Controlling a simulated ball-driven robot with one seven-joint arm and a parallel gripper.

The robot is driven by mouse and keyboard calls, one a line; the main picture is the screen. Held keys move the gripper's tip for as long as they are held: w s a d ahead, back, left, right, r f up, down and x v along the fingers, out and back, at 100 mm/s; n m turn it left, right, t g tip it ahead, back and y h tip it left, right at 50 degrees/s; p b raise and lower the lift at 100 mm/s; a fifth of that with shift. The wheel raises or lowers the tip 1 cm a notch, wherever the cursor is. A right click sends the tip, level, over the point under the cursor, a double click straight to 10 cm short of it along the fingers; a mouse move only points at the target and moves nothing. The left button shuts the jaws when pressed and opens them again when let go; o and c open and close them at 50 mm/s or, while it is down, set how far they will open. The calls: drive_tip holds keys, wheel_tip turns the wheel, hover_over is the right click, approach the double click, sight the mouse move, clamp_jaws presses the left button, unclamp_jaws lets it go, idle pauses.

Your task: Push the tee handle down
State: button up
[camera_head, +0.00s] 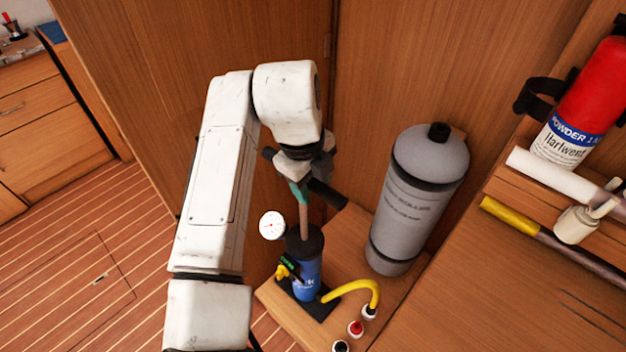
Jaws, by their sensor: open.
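A hand pump with a blue body (308,274) stands upright on a wooden ledge. Its metal rod (303,222) rises out of the black top collar, so the handle is well above the body. The tee handle (327,194) is a dark crossbar at the top of the rod; one black grip end shows at the right. My gripper (300,182) is open at the top of the rod, over the middle of the handle. It hides part of the crossbar, and I cannot tell whether it touches it.
A white gauge (272,225) sits left of the pump. A yellow hose (352,288) curves right. A grey cylinder (410,200) stands close behind at the right. A red extinguisher (588,95) hangs far right. Wooden panels close off the back; floor is free at left.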

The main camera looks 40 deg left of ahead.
drive_tip(key=shift+f, duration=0.3)
drive_tip(key=shift+c, duration=0.4)
clamp_jaws()
